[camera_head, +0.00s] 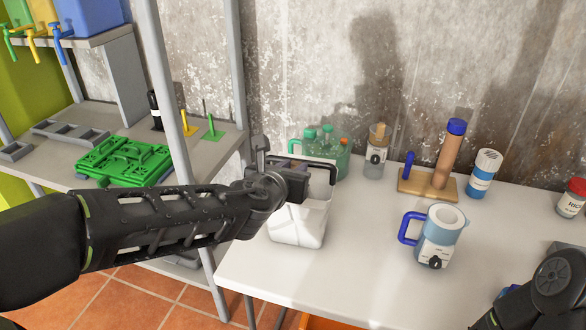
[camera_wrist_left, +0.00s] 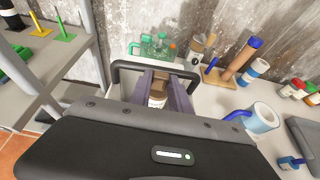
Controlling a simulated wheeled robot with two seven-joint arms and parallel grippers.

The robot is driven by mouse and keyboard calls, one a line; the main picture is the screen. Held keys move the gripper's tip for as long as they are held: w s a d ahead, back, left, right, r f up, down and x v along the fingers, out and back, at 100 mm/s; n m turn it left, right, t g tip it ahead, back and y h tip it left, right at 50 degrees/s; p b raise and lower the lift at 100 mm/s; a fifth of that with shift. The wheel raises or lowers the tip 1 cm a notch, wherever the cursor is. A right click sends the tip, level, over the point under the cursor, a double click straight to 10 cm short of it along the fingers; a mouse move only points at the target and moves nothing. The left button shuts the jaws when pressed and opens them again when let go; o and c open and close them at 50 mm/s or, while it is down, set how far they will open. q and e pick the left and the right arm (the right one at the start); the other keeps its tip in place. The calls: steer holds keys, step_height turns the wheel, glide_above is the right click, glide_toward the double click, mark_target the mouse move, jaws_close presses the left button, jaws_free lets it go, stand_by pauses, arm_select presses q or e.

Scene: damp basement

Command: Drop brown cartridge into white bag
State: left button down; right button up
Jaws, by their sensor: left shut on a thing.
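The white bag (camera_head: 298,228) stands upright on the white table, near its left end, with a black handle raised above its opening. The handle (camera_wrist_left: 118,72) also shows in the left wrist view. My left gripper (camera_head: 298,190) is over the bag's opening and hides part of it. In the left wrist view my left gripper (camera_wrist_left: 165,95) is shut on the brown cartridge (camera_wrist_left: 158,94), which has a brown top and a pale lower part. The cartridge is hidden in the head view. My right arm shows at the lower right, but its fingers are not visible.
Behind the bag are a green bottle carrier (camera_head: 325,155) and a jar (camera_head: 376,155). A wooden stand (camera_head: 428,185), a blue-white bottle (camera_head: 484,174) and a blue jug (camera_head: 438,235) stand to the right. A grey shelf with a green crate (camera_head: 125,160) is at left.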

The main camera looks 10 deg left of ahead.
arm_select(q)
steer(key=c, duration=1.1)
jaws_free()
steer(key=shift+c, duration=0.2)
steer(key=p+v, duration=0.1)
steer(key=v, duration=0.7)
steer(key=shift+p, duration=0.4)
steer(key=shift+w, duration=0.1)
